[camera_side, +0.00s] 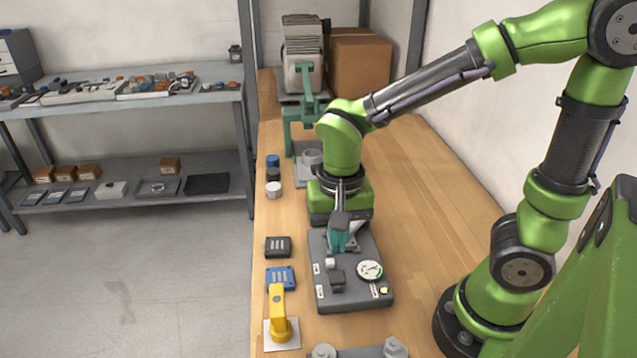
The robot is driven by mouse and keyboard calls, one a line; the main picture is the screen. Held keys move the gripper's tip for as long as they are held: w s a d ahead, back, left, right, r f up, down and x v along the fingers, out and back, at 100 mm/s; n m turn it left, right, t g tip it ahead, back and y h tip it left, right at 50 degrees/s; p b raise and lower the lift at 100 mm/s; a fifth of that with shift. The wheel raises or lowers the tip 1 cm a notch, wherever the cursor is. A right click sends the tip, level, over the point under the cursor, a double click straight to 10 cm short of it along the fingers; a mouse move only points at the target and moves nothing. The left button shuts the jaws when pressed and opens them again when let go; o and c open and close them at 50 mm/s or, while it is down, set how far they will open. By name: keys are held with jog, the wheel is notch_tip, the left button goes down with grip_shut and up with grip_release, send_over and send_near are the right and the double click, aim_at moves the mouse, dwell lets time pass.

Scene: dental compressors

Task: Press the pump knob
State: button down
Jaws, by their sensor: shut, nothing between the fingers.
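A dark grey pump unit (348,296) lies on the wooden bench, with a round white gauge (369,270), a small yellow button (384,290), a black block (337,280) and a small light knob-like cylinder (330,263) on its top. I cannot tell for sure which of these is the pump knob. My gripper (338,246) points down over the rear part of the unit, behind the light cylinder. It is shut with nothing held. Whether its tips touch the unit is not clear. My wrist hides part of the unit's back end.
Left of the unit lie a black block (278,247), a blue block (280,277) and a yellow handle on a white plate (279,318). A teal press-like stand (306,110) and cardboard box (359,60) stand behind. Bench right of the unit (425,220) is clear.

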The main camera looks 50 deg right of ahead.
notch_tip(320, 180, up, 6)
send_over(338, 276)
jog(key=shift+w+a+f, duration=0.1)
jog(key=shift+f, duration=0.05)
dwell(0.7)
jog(key=shift+s+d+f+m+t+y, duration=0.35)
jog(key=shift+f+m, duration=0.5)
jog(key=shift+m, duration=1.95)
jog(key=shift+s+d+f+m+t+y, duration=0.35)
jog(key=shift+f+m, duration=0.55)
jog(key=shift+m, duration=1.9)
jog(key=shift+s+d+f+m+t+y, duration=0.3)
jog(key=shift+f+m, duration=0.55)
jog(key=shift+m, duration=1.95)
jog(key=shift+w+f, duration=0.1)
jog(key=shift+x, duration=3.4)
jog(key=v, duration=1.7)
jog(key=shift+d, duration=0.15)
